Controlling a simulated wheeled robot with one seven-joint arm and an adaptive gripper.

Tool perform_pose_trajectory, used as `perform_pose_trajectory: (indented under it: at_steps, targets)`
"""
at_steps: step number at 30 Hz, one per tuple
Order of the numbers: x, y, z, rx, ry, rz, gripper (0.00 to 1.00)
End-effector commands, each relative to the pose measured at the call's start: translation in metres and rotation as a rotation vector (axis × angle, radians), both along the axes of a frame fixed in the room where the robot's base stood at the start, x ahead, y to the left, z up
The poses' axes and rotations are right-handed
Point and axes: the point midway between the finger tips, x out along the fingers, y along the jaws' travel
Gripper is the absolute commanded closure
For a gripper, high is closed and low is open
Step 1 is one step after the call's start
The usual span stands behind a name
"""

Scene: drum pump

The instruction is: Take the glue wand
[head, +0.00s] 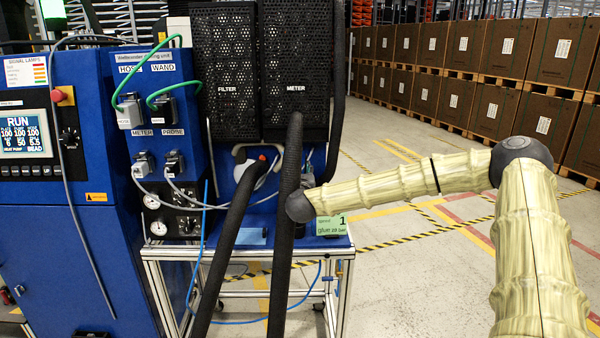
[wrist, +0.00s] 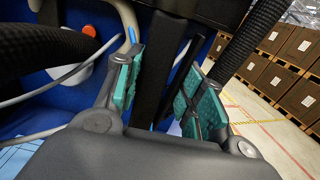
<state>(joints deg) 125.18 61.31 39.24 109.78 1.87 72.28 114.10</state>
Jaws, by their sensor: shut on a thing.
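My gripper (wrist: 160,95) has its two teal-padded fingers on either side of a dark upright bar (wrist: 166,60), which I take to be the glue wand's handle. The fingers are closed on it. The wand's far end is hidden beyond the fingers and under a dark overhang. In the head view my arm reaches in from the right to the front of the pump stand. There the gripper and the wand are mostly hidden behind the thick black hoses (head: 286,200).
The blue cabinet (head: 60,240) with cables is at left; a green card (head: 332,224) marks the stand's front edge. Boxed pallets (head: 500,50) stand far right. The floor between is free.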

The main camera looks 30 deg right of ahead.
Motion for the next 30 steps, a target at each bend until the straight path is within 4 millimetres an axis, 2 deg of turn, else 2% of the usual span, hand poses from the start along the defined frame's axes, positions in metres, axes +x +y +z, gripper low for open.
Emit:
perform_pose_trajectory:
  at_steps: [8, 24, 30]
  targets:
    - [0.0, 0.0, 0.006, 0.0, -0.002, -0.001, 0.74]
    - [0.0, 0.0, 0.036, 0.0, -0.002, 0.0, 0.74]
    - [0.0, 0.0, 0.039, 0.0, -0.002, 0.0, 0.74]
